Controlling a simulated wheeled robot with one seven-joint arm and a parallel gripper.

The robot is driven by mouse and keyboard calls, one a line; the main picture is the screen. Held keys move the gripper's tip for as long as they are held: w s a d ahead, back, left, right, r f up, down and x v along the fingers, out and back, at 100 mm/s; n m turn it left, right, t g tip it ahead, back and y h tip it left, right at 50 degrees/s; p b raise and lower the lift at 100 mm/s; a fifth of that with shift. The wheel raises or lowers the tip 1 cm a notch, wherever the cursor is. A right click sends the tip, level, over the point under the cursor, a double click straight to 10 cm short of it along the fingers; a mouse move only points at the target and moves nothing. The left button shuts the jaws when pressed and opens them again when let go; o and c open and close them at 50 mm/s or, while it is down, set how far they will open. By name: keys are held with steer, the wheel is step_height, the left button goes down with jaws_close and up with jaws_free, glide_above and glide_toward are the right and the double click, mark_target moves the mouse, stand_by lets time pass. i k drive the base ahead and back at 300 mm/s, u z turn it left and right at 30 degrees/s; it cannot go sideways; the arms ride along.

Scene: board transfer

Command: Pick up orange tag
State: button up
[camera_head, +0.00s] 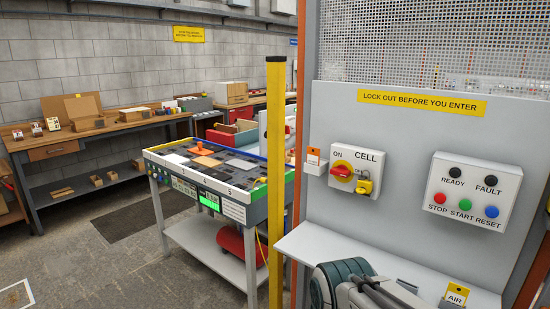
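A small orange tag (313,156) stands upright in a white holder (315,168) on the left side of the grey panel (400,130), just left of the CELL switch box. Only its front shows, with a pale lower part. The switch box (357,170) has a red and yellow rotary knob (343,171) and a yellow padlock-like piece (364,186). A dark, rounded part of my arm with grey links shows at the bottom, over the shelf below the panel. I cannot make out my gripper's fingers.
A yellow post (276,185) stands left of the panel. The shelf (330,243) juts out below it; a yellow AIR label (457,294) is at lower right. A button box (472,190) is on the right. A board cart (205,165) and a workbench (90,135) stand behind.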

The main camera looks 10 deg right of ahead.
mark_target(313, 155)
steer(key=z, duration=0.2)
steer(key=i, duration=0.95)
steer(key=z, duration=0.8)
